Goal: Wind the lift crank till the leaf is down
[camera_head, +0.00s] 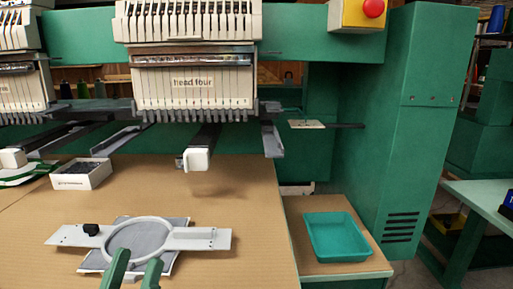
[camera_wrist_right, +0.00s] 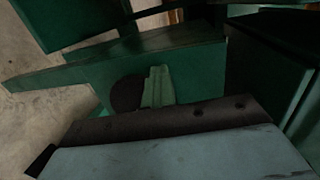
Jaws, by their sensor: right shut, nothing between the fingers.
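My left gripper (camera_head: 135,270) shows at the bottom of the head view, its two green fingers apart with nothing visible between them. It is over the near edge of a round hoop (camera_head: 139,238) on the tan tabletop. My right gripper (camera_wrist_right: 158,86) shows only in the right wrist view, green fingers together and empty. A dark round thing (camera_wrist_right: 127,93) is right beside them; I cannot tell whether it is part of the lift crank or whether they touch. A green panel (camera_wrist_right: 60,78) lies behind. I cannot pick out the crank or the leaf for certain.
The tan tabletop (camera_head: 235,215) is mostly clear right of the hoop. A white box (camera_head: 82,173) sits at left. A teal tray (camera_head: 336,237) stands on a lower shelf at right. The "head four" machine head (camera_head: 192,85) and a tall green cabinet (camera_head: 413,130) rise behind.

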